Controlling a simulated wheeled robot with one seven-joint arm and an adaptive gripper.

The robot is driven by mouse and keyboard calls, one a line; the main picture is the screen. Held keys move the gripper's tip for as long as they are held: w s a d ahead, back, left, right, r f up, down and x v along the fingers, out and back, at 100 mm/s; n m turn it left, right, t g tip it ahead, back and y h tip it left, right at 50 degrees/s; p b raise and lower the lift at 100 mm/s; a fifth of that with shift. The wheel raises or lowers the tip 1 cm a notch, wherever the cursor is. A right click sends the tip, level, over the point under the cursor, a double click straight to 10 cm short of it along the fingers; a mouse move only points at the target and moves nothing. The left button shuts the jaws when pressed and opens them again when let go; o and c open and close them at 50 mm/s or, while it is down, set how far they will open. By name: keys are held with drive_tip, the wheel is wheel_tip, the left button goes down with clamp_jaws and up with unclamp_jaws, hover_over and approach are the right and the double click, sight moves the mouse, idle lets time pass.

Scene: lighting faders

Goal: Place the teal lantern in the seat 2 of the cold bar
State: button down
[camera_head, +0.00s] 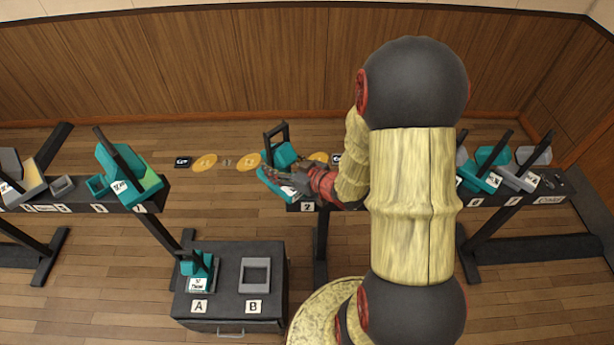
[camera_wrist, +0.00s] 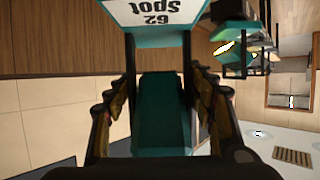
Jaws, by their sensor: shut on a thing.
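My gripper (camera_head: 291,179) is shut on a teal lantern (camera_head: 283,155) with a dark yoke, near the left end of the right-hand dark bar (camera_head: 440,207). In the wrist view, the teal body (camera_wrist: 160,110) sits between my two fingers, and a white label (camera_wrist: 155,12) reading "62 Spot" shows upside down. The far right tag (camera_head: 549,200) of this bar seems to read "Cold". A number tag (camera_head: 307,207) stands on its front below my gripper; its digit is unclear. I cannot tell whether the lantern touches the bar. My arm hides the middle of the bar.
Other teal lanterns stand on the left bar (camera_head: 60,207), on the right bar (camera_head: 484,170) and at place A (camera_head: 198,264) of a dark cabinet (camera_head: 228,300). The grey frame (camera_head: 254,275) at B is empty. Open floor lies between the bars.

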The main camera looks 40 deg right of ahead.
drive_tip(key=w+d+f+b, duration=0.3)
drive_tip(key=d+f+b, duration=0.2)
drive_tip(key=d+f, duration=0.7)
drive_tip(key=shift+w+d+f, duration=0.2)
drive_tip(key=shift+d+f, duration=0.05)
drive_tip(key=shift+d, duration=0.25)
drive_tip(key=c, duration=0.8)
unclamp_jaws()
drive_tip(key=shift+a+f, duration=0.1)
drive_tip(key=shift+o, duration=0.4)
drive_tip(key=shift+s, duration=0.1)
